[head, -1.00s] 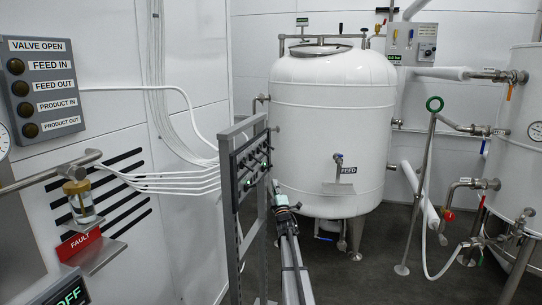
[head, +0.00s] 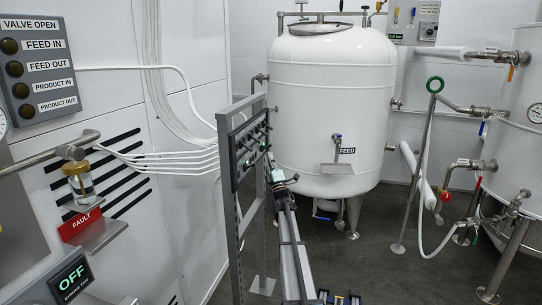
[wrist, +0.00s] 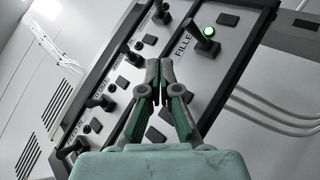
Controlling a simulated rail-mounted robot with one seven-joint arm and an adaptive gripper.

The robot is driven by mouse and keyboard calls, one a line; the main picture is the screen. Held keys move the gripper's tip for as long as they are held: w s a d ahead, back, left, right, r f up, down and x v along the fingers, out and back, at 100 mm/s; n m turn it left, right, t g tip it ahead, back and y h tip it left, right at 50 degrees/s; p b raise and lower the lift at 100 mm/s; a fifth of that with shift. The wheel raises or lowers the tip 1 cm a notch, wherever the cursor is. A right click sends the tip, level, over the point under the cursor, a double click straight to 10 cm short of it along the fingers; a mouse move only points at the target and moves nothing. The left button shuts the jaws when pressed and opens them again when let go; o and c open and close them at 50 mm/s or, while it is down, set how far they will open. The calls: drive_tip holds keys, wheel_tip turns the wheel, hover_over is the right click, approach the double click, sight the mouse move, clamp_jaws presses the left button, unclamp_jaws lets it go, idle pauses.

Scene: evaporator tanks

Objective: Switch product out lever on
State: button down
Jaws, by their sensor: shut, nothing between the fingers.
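The lever panel (head: 250,143) is a dark-framed board on a grey stand, seen edge-on in the head view. In the wrist view the panel (wrist: 128,80) runs diagonally and carries several dark levers, one of them a lower lever (wrist: 104,101).
A white feed tank (head: 330,110) stands behind my arm. White cables (head: 165,165) run from the panel to the left wall. A valve indicator box (head: 38,70) with dark lamps and an OFF display (head: 72,278) are at left. A hose stand (head: 417,170) is at right.

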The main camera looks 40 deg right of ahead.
drive_tip(key=p, duration=0.2)
approach(269, 127)
drive_tip(key=w+a+r, duration=0.1)
drive_tip(key=w+a, duration=0.1)
drive_tip(key=w, duration=0.1)
drive_tip(key=w+d+r, duration=0.1)
drive_tip(key=d+r+p, duration=0.1)
drive_tip(key=d+r, duration=0.1)
drive_tip(key=shift+w, duration=0.4)
drive_tip(key=shift+a+n+y, duration=0.2)
drive_tip(key=shift+n+y, duration=0.2)
drive_tip(key=shift+y, duration=0.1)
